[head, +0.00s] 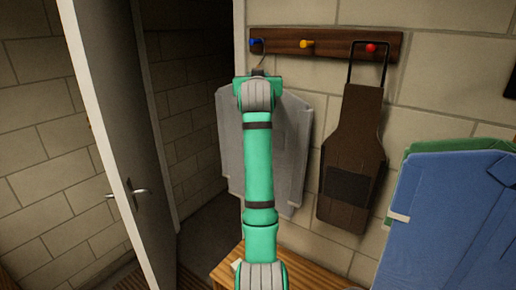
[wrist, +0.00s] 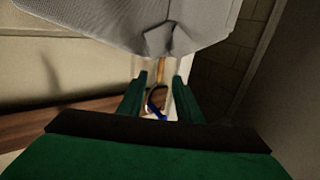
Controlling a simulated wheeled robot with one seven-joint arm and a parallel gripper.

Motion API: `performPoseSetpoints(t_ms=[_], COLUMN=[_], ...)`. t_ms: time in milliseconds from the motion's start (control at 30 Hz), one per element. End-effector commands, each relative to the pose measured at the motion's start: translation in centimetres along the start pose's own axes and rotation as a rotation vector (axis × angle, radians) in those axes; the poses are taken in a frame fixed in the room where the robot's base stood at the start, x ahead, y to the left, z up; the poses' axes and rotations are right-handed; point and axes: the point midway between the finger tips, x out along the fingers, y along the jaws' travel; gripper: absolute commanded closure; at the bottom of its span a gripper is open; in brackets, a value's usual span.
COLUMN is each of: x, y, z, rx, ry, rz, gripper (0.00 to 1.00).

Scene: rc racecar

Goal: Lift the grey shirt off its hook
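The grey shirt (head: 292,140) hangs below the blue hook (head: 257,43) at the left end of a wooden rack. My arm covers its middle. In the wrist view the picture is turned over: the shirt's collar (wrist: 168,38) is at the top and the blue hook (wrist: 158,115) is lower down. A thin hanger neck (wrist: 162,68) runs between the collar and the hook. My gripper (wrist: 160,77) is open, with one green finger on each side of the hanger neck and a visible gap. In the head view my wrist hides the fingers.
The rack (head: 340,43) also has a yellow hook (head: 306,44) and a red hook (head: 371,48). A brown apron (head: 352,150) hangs from the red one, right of the shirt. Blue clothing (head: 450,220) is at the right. An open door (head: 105,130) stands left; a wooden bench (head: 310,270) is below.

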Motion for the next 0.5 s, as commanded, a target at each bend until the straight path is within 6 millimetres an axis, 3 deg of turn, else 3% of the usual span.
performPoseSetpoints(t_ms=[267,500], x=[1.5,4.3], y=[0.0,-0.2], z=[0.0,-0.3], rx=[0.0,-0.001], ry=[-0.001,-0.001], rz=[0.0,0.0], gripper=[0.68,0.68])
